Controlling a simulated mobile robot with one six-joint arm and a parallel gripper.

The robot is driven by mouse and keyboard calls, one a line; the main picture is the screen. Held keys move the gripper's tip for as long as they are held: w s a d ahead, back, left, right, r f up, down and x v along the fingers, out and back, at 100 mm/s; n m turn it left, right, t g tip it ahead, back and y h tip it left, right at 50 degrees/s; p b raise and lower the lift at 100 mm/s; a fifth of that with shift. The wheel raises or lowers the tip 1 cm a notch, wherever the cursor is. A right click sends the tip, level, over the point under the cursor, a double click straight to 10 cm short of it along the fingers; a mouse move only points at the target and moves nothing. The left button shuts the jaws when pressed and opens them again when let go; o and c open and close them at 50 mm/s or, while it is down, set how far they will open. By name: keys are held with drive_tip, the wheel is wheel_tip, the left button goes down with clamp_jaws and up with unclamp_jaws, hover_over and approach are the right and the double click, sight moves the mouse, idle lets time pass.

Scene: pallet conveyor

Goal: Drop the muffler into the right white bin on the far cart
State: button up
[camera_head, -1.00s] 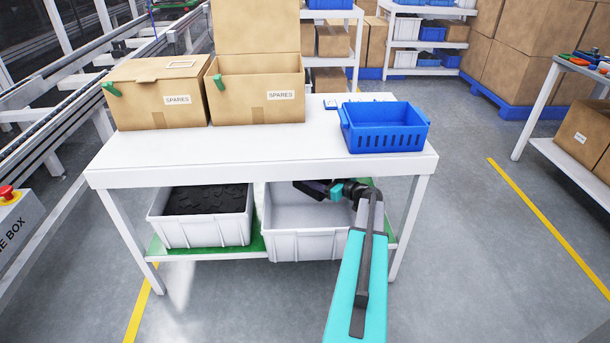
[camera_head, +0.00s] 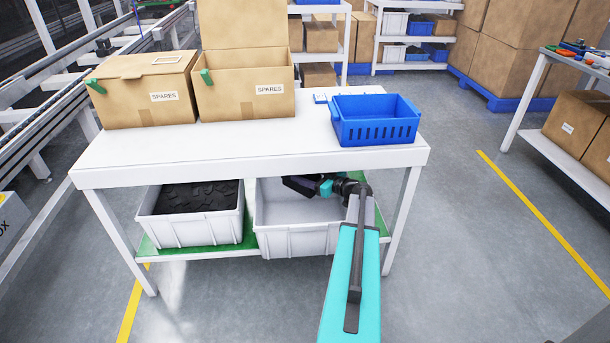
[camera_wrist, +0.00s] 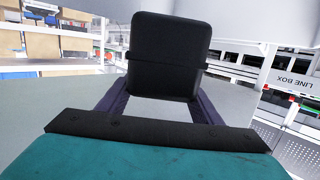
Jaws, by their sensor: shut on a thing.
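The muffler (camera_wrist: 168,55) is a black, rounded block in the wrist view, with a seam across it. My gripper (camera_wrist: 160,105) is shut on it, with a dark purple finger on each side. In the head view my gripper (camera_head: 299,186) reaches under the tabletop, above the mouth of the right white bin (camera_head: 298,239). The muffler cannot be told apart from the dark fingers there. The bin stands on the lower green shelf of the white cart, and the part of its inside that shows looks empty. My arm hides its right side.
The left white bin (camera_head: 194,232) holds dark pieces. The tabletop (camera_head: 235,155) lies close above my gripper and carries two SPARES boxes (camera_head: 245,100) and a blue basket (camera_head: 376,130). The cart's front right leg (camera_head: 402,222) stands beside my arm. Floor to the right is clear.

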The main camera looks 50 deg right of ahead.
drive_tip(key=shift+f+b, duration=2.2)
drive_tip(key=shift+b, duration=0.5)
drive_tip(key=o, duration=1.9)
drive_tip(key=shift+f, duration=0.2)
drive_tip(key=shift+r, duration=0.6)
wheel_tip(320, 180, up, 3)
drive_tip(key=shift+s+r+p, duration=0.1)
drive_tip(key=shift+s+p, duration=0.05)
drive_tip(key=shift+p, duration=0.5)
drive_tip(key=shift+s+a+f, duration=0.2)
drive_tip(key=shift+s+a, duration=0.5)
drive_tip(key=shift+s+a+r+p, duration=0.2)
drive_tip(key=shift+s+a+p, duration=0.1)
drive_tip(key=shift+s+a, duration=1.35)
drive_tip(key=shift+s+a+r+p, duration=0.3)
drive_tip(key=shift+s+a, duration=1.1)
drive_tip(key=shift+s, duration=0.45)
drive_tip(key=shift+s+a+r+p, duration=0.15)
drive_tip(key=shift+s+a+p, duration=0.15)
drive_tip(key=shift+s+a, duration=1.35)
